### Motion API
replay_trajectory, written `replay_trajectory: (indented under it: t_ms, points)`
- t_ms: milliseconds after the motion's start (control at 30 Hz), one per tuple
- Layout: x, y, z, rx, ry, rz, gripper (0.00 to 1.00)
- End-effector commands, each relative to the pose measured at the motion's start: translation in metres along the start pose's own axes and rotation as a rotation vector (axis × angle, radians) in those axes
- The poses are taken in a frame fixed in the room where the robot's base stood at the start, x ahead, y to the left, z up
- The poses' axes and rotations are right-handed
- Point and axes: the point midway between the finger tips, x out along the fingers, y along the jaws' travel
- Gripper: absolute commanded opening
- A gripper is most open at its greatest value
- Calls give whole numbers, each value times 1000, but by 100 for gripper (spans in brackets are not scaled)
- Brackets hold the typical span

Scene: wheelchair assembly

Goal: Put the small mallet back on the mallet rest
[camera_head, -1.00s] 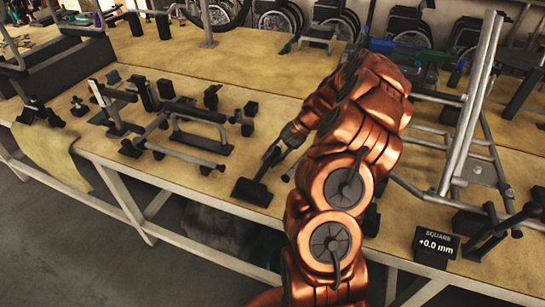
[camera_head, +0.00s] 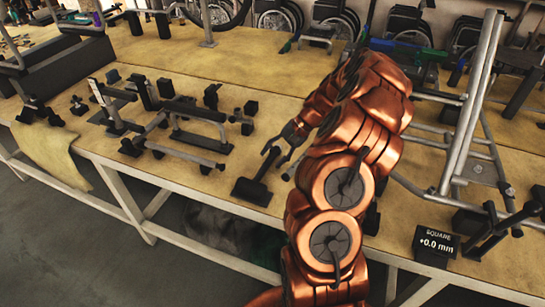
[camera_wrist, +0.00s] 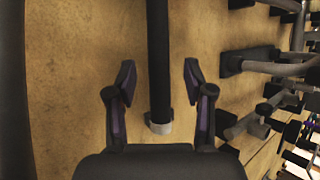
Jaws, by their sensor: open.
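The small mallet, with a black block head (camera_head: 252,191), lies or stands near the front edge of the table; I cannot tell which. Its thin handle leans up and right toward my gripper (camera_head: 279,160). In the wrist view my gripper (camera_wrist: 157,90) is open. A dark handle with a pale end band (camera_wrist: 159,127) runs between the two fingers, with a gap on each side. The mallet's head is outside the wrist view. I cannot make out a separate mallet rest; it may be the black block or hidden under it.
Black fixtures with grey bars (camera_head: 199,140) stand to the left on the wooden table. A metal tube frame (camera_head: 470,110) and a black block reading "SQUARE +0.0 mm" (camera_head: 435,245) are to the right. The tabletop just left of the mallet is clear.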

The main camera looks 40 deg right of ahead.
Motion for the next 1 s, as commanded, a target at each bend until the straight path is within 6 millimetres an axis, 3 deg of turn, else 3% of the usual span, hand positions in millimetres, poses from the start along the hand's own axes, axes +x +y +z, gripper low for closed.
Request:
replay_trajectory:
  t_ms: [500,733,1000]
  points:
    - [-88,0,-1,0,5,-1,52]
    - [-108,0,-1,0,2,0,52]
    - [-112,0,0,0,0,0,52]
